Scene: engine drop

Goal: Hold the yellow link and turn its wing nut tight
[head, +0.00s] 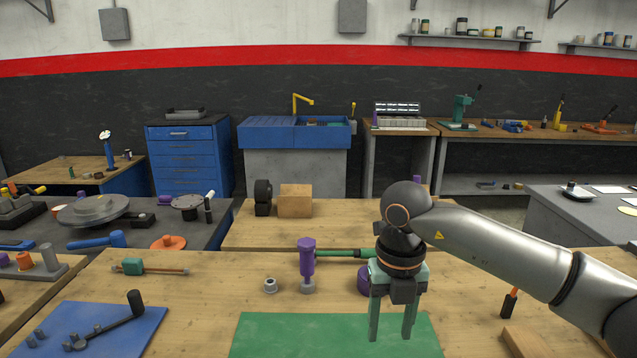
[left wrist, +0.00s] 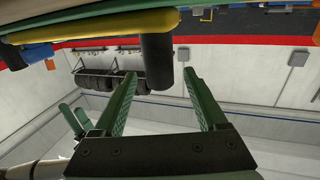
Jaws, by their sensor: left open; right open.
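My right gripper (head: 392,324) is open and points down over the back part of the green mat, with nothing between its fingers. My left gripper is outside the head view. In the left wrist view my left gripper (left wrist: 160,78) is open, with no object clearly held. A long yellow bar (left wrist: 95,28) crosses the top left of that view, beside a dark cylinder (left wrist: 157,62) that shows between the fingertips, apparently beyond them. I cannot tell whether this bar is the yellow link. No yellow link or wing nut can be made out on the table in the head view.
The green mat (head: 300,336) lies at the table's front. A purple-headed tool (head: 307,262) stands behind it, beside a metal nut (head: 271,286). A blue mat (head: 55,312) with a dark wrench (head: 110,326) is at left. A wooden block (head: 524,342) lies at right.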

